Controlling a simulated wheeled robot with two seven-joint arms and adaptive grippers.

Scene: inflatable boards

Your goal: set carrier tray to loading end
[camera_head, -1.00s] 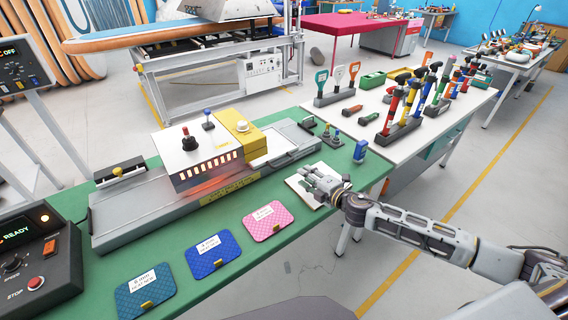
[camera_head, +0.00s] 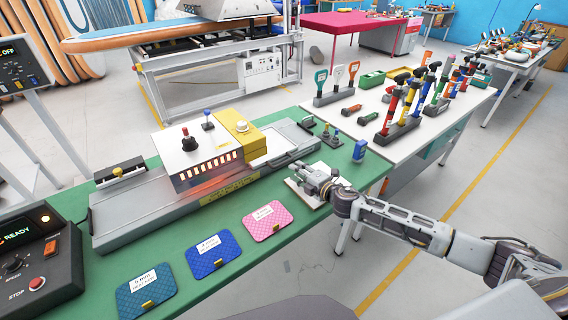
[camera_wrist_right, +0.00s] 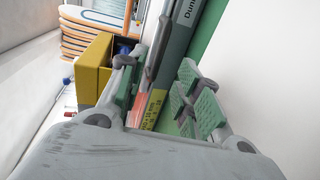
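A long grey track machine (camera_head: 140,215) lies along the green bench, with a white and yellow housing (camera_head: 205,160) over its middle. I cannot tell for sure which part is the carrier tray. My right gripper (camera_head: 308,176) is over the bench just in front of the right end, above a white sheet or plate. In the right wrist view its green-padded fingers (camera_wrist_right: 160,82) are apart and empty. My left gripper is out of view.
Pink (camera_head: 267,220), blue (camera_head: 214,255) and teal (camera_head: 146,292) pads lie along the bench front. A control box (camera_head: 40,265) reads READY at the left. A tool table (camera_head: 440,120) is beyond.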

